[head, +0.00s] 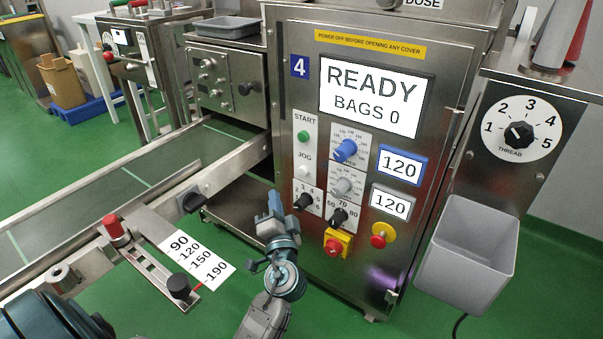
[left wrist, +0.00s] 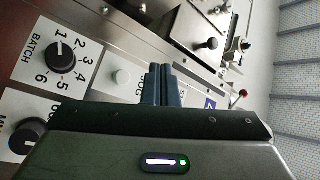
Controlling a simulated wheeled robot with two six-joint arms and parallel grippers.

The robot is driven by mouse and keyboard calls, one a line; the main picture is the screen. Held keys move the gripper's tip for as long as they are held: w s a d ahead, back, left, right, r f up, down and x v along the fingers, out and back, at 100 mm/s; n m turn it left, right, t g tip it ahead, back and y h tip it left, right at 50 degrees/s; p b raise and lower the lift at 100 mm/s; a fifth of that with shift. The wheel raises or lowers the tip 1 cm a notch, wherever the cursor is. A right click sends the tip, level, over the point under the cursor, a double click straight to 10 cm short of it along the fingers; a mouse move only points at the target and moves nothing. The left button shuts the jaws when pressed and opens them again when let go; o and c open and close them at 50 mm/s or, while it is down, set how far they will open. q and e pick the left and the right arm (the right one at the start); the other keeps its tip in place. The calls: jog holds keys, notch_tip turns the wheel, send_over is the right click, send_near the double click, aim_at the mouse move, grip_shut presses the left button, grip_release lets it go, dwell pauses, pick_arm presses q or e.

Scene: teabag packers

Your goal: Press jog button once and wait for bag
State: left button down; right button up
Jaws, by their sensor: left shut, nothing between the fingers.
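The white jog button (head: 304,171) sits under the JOG label on the steel machine panel, below the green start button (head: 304,136). My left gripper (head: 275,196) is shut and empty, pointing up in front of the panel's lower left edge, below and left of the jog button. In the left wrist view, its closed fingers (left wrist: 160,72) lie just right of the pale jog button (left wrist: 120,77), which is uncovered. I cannot tell the exact gap to the panel. The display (head: 373,97) reads READY, BAGS 0. No bag shows. My right gripper is not in view.
The batch knob (head: 304,201) and other dials sit close to the jog button. A red stop button (head: 335,244) is lower on the panel. A conveyor (head: 130,165) runs at left. A grey bin (head: 468,252) hangs at right.

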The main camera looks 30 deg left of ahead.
aim_at(303, 171)
pick_arm(q)
jog(key=w, duration=0.8)
jog(key=shift+d+b, duration=0.35)
jog(key=shift+b, duration=0.1)
jog(key=shift+w, duration=0.1)
jog(key=shift+w, duration=0.1)
dwell(1.4)
jog(key=shift+w+b, duration=0.3)
